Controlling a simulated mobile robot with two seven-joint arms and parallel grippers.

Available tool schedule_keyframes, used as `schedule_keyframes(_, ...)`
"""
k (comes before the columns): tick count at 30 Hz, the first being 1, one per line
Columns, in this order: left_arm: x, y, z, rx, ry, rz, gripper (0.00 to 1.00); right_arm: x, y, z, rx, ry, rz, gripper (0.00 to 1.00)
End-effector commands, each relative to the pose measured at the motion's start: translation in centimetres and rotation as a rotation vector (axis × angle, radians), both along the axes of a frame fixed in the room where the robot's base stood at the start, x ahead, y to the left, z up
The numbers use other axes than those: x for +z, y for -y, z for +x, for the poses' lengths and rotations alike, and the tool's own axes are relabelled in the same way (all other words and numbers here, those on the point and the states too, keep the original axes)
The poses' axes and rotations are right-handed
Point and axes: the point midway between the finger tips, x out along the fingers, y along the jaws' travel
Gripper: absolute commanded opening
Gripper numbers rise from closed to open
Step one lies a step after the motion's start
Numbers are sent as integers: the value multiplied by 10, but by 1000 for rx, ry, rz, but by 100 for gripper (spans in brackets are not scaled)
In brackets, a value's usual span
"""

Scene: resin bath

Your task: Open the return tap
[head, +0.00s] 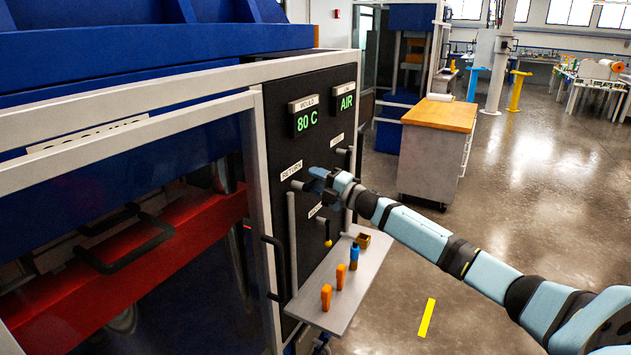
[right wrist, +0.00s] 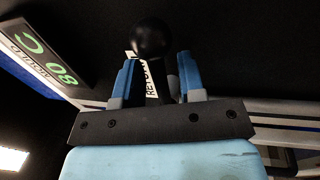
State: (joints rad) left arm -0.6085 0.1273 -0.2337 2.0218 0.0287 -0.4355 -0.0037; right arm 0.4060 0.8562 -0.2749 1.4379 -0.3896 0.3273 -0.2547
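The RETURN label (head: 291,170) is on the black panel (head: 278,120), above a grey vertical pipe (head: 292,235). My right gripper (head: 318,181) is at the panel just right of this label and hides much of the return tap there. In the right wrist view a round black knob (right wrist: 152,38) sits at the fingertips of my right gripper (right wrist: 156,70), roughly centred between them. The fingers are apart, and I see no clear grip on the knob. The RETURN label (right wrist: 152,78) shows behind, between the fingers. My left gripper is not in view.
A grey shelf (head: 315,300) below the panel carries orange handles (head: 326,297), a blue bottle-like item (head: 354,252) and a small brown box (head: 363,240). A green "80 C" display (head: 306,121) is overhead. Open floor lies to the right.

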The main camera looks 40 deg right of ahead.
Motion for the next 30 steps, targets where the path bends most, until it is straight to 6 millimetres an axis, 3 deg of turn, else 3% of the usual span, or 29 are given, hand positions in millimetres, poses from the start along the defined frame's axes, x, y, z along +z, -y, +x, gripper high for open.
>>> schedule_keyframes(8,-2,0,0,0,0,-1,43,-4,5,-10,-2,-1,1,37)
schedule_keyframes(24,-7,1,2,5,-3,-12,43,-23,39,-94,-1,-3,0,37)
schedule_keyframes(30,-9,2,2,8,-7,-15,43,-26,48,-116,1,-1,0,37)
